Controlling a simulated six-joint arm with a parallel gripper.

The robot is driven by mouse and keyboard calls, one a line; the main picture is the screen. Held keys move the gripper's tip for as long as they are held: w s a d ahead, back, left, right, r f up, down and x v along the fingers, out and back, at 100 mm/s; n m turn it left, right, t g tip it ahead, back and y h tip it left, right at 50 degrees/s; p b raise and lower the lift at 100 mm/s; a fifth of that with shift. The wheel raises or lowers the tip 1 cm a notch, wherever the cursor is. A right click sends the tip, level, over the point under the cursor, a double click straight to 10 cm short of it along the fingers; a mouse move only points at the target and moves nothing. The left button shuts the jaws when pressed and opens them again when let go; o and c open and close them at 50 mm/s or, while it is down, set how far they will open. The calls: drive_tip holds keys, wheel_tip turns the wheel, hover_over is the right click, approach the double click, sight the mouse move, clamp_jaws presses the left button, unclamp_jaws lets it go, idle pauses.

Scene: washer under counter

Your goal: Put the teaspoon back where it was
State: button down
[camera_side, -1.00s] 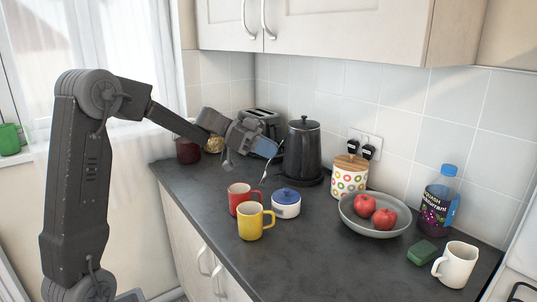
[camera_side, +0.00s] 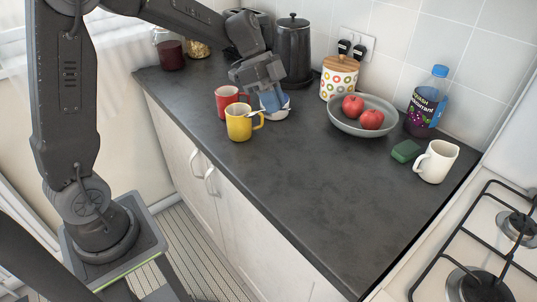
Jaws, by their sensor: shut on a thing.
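My gripper (camera_side: 272,104) is shut on the teaspoon (camera_side: 254,114), which shows as a thin pale streak to the left of the blue fingertips. The teaspoon points toward the yellow mug (camera_side: 238,125) and overlaps its handle side in the picture; I cannot tell whether it touches the mug. The red mug (camera_side: 224,99) stands just behind the yellow one. A white sugar bowl (camera_side: 284,113) stands behind my fingertips, mostly hidden, and its blue lid cannot be told apart from them.
A black kettle (camera_side: 293,50) and a spotted canister (camera_side: 338,80) stand behind. A grey bowl (camera_side: 345,124) holds red apples. A bottle (camera_side: 425,105), a green sponge (camera_side: 405,151) and a white mug (camera_side: 436,161) are at the right. The front counter (camera_side: 320,190) is clear.

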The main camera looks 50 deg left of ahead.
sight(276, 162)
drive_tip(key=f+m+y, duration=0.1)
drive_tip(key=f+y, duration=0.1)
drive_tip(key=f, duration=0.2)
drive_tip(key=d+f+m+y, duration=0.1)
drive_tip(key=f+y, duration=0.1)
drive_tip(key=f, duration=0.3)
drive_tip(key=s+d+f+m+g+y, duration=0.1)
drive_tip(key=f, duration=0.3)
drive_tip(key=shift+d+f+m+y, duration=0.15)
drive_tip(key=shift+f+m+y, duration=0.1)
drive_tip(key=shift+m+y, duration=0.15)
drive_tip(key=shift+f, duration=0.1)
drive_tip(key=c, duration=1.2)
unclamp_jaws()
drive_tip(key=shift+c, duration=0.2)
